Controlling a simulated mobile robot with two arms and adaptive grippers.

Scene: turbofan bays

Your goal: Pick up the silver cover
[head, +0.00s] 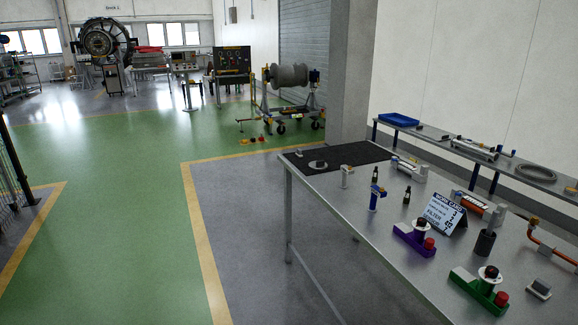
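I cannot tell for certain which item is the silver cover. A small round silver-grey piece (318,164) lies flat on the front part of a black mat (350,153) at the far end of the metal workbench (330,190). Another small silver-grey piece, blocky with a dark top (539,288), sits near the bench's right side. Neither gripper shows in the head view.
The bench also bears a purple fixture (412,240), a green fixture (478,293), a work card (446,213), a dark cylinder (485,243) and an orange pipe (545,247). A second bench with a blue tray (399,119) stands behind. Green floor (120,220) at left is clear.

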